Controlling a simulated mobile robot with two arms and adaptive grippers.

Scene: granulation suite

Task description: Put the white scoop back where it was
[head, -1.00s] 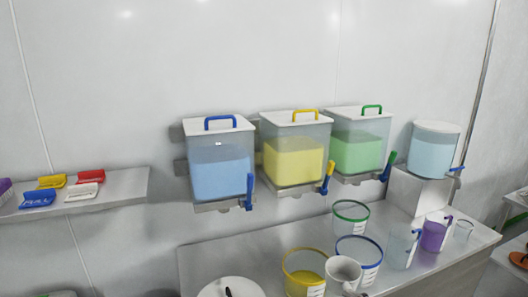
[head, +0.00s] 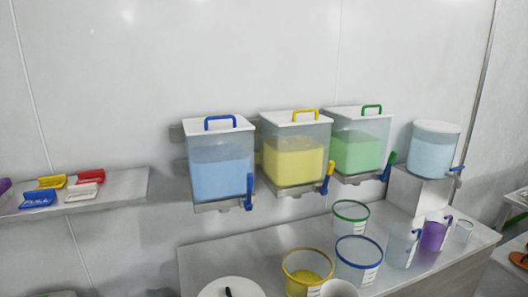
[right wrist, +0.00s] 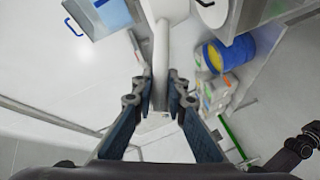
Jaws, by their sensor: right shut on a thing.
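My right gripper (right wrist: 162,84) is shut on the pale handle of the white scoop (right wrist: 168,9) in the right wrist view. A separate small white scoop-like item (head: 82,191) lies on the left wall shelf (head: 122,187), beside blue, yellow and red ones.
Blue, yellow and green dispensers (head: 222,167) hang above the bench (head: 235,250). Yellow- and green-rimmed buckets, a round white lid and several jugs stand on it. Free bench lies left of the buckets. The right wrist view shows a blue bin (right wrist: 213,57) with yellow inside.

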